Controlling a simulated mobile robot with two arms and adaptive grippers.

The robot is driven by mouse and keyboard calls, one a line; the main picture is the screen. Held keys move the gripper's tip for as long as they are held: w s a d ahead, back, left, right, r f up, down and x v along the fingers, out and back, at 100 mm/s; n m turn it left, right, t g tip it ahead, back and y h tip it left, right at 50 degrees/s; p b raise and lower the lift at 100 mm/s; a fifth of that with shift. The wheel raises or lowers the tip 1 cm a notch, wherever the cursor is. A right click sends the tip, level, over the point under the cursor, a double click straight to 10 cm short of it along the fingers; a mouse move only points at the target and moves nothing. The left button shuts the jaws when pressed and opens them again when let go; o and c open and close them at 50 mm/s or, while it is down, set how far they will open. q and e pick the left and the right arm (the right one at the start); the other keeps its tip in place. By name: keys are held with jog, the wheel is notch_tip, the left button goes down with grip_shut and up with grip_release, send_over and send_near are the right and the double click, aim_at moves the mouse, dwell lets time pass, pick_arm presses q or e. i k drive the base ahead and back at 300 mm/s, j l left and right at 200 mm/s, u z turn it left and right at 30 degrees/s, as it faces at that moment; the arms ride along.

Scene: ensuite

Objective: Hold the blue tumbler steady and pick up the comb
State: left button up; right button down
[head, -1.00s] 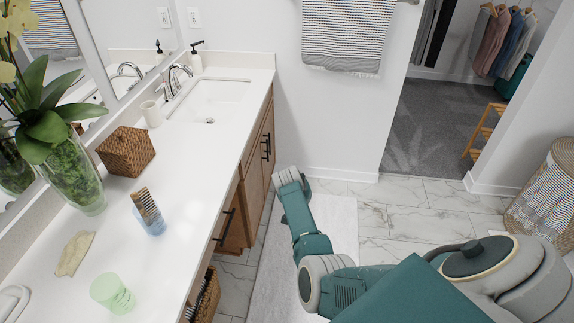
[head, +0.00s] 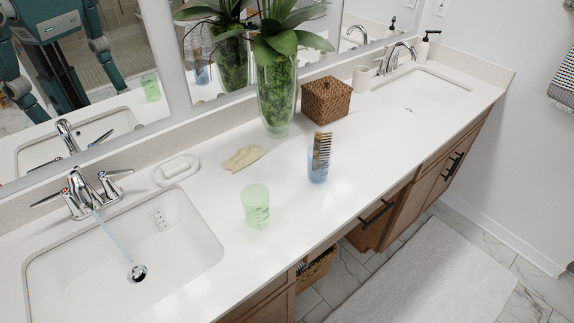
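The blue tumbler (head: 318,175) stands upright on the white counter, right of the green cup, near the counter's front edge. The comb (head: 321,149) stands in it, teeth to the right, its upper part above the rim. The comb's lower end is inside the tumbler. Neither of my grippers shows directly in the head view. Parts of my arms appear only as a reflection in the mirror at the upper left.
A green cup (head: 256,206), a beige cloth-like piece (head: 244,158) and a soap dish (head: 176,169) are near the tumbler. A glass plant vase (head: 277,95) and wicker box (head: 326,101) stand behind. Water runs in the left sink (head: 185,245). Counter (head: 370,150) right of the tumbler is clear.

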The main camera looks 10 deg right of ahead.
aim_at(317, 136)
jog(key=i+l+u, duration=0.1)
jog(key=l+u, duration=0.8)
jog(key=l, duration=0.15)
